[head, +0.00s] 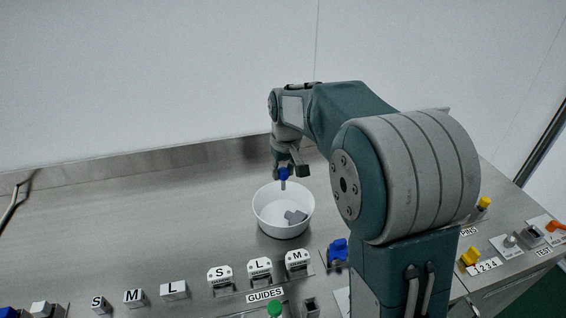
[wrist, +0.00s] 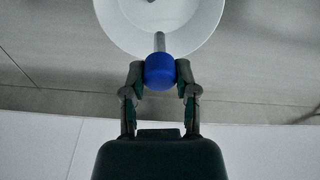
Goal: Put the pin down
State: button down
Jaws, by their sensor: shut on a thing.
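A pin with a blue head (wrist: 159,72) and a grey metal shaft (wrist: 159,41) is held between the two fingers of my gripper (wrist: 160,85). In the head view, my gripper (head: 284,170) is above the back rim of a white bowl (head: 283,228), and the blue head (head: 284,174) shows between its fingers. The shaft points down toward the bowl. I cannot tell whether its tip is inside the rim or touching. Grey pieces (head: 295,216) lie in the bowl.
White guide blocks (head: 260,270) marked S, L and M stand in front of the bowl. A blue part (head: 338,250) sits right of them. Yellow parts (head: 470,256) and a PINS label are at the right. The metal worktop left of the bowl is clear.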

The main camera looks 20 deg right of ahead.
aim_at(283, 189)
jog(key=shift+f, duration=3.5)
jog(key=shift+c, duration=1.5)
grip_release()
jog(key=shift+r, duration=0.1)
notch_tip(283, 189, up, 7)
jog(key=shift+f, duration=0.1)
